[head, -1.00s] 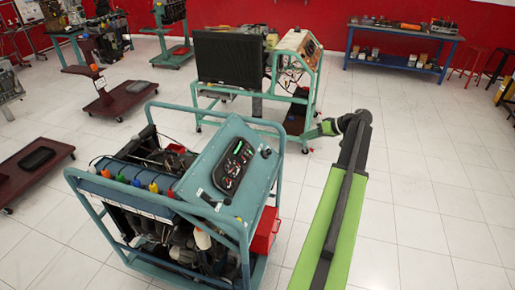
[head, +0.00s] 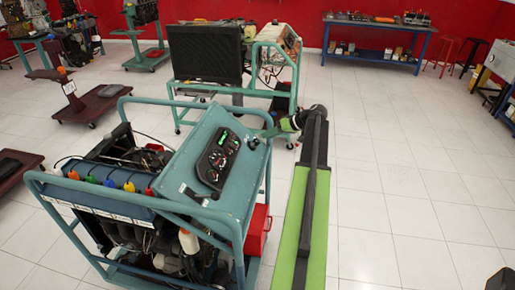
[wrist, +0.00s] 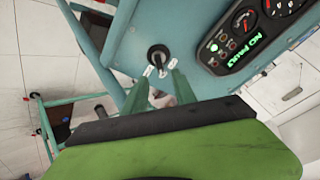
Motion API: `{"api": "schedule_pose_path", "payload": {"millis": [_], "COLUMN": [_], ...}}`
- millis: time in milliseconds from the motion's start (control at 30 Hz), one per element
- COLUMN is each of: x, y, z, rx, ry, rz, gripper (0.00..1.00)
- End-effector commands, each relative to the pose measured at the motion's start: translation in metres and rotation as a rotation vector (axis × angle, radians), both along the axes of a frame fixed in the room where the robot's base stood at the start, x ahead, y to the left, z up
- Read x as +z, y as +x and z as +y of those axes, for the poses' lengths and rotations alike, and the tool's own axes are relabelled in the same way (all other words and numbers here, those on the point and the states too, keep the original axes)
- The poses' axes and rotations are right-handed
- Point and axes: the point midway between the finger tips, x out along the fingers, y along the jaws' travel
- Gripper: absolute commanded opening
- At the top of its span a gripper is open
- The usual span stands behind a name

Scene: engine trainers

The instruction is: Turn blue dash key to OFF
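The blue dash panel (head: 236,172) tops the engine trainer in front of me and carries a black gauge cluster (head: 217,157). Its key (head: 253,142) is a small black knob near the panel's upper right corner. A green "NO FAULT" display (wrist: 246,51) is lit on the cluster. My gripper (wrist: 160,74) is open, its two green fingers apart and pointing at the key. The key appears just beyond the fingertips; contact cannot be told.
The trainer's teal tube frame (head: 110,212) surrounds the engine and panel. A red box (head: 257,230) sits low at its right side. Another trainer with a black radiator (head: 205,55) stands behind. The tiled floor to the right (head: 400,200) is clear.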

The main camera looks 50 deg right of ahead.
Motion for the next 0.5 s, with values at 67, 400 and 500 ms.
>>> {"api": "schedule_pose_path", "payload": {"millis": [67,400,500], "x": [-0.022,-0.050,-0.051], "y": [0.016,0.056,0.059], "z": [0.006,0.020,0.021], "rx": [0.003,0.000,-0.001], "ry": [0.000,0.000,-0.001], "rz": [0.000,0.000,0.000], "gripper": [0.33,0.33,0.33]}}
